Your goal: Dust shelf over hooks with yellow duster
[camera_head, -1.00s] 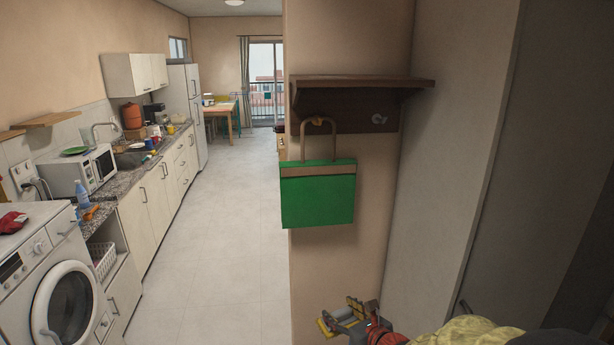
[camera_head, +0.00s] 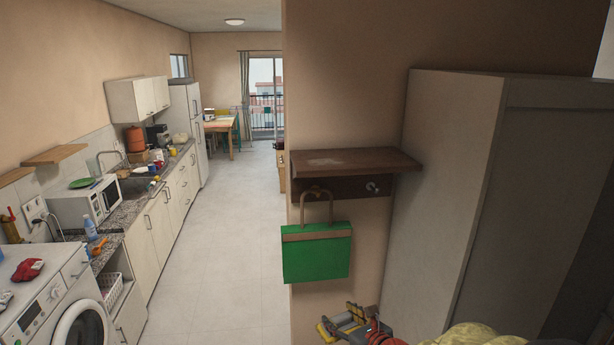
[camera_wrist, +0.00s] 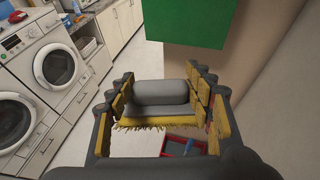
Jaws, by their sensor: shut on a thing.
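The dark wooden shelf (camera_head: 375,160) juts from the wall end in the head view, with a pale dusty patch on its top. Under it is a hook rail with a metal hook (camera_head: 372,187) on the right. A green bag (camera_head: 316,256) hangs by its tan handle from the left side of the rail. My gripper (camera_head: 345,326) is low in the head view, below the bag and shelf. In the wrist view its yellow-padded fingers are shut on the duster, which has a grey body (camera_wrist: 160,92) and yellow fringe (camera_wrist: 158,124). The bag's lower part shows beyond it.
A tall grey cabinet (camera_head: 450,190) stands close to the right of the shelf. A washing machine (camera_head: 50,305) and the kitchen counter (camera_head: 130,215) line the left side. The floor (camera_head: 225,230) between is clear.

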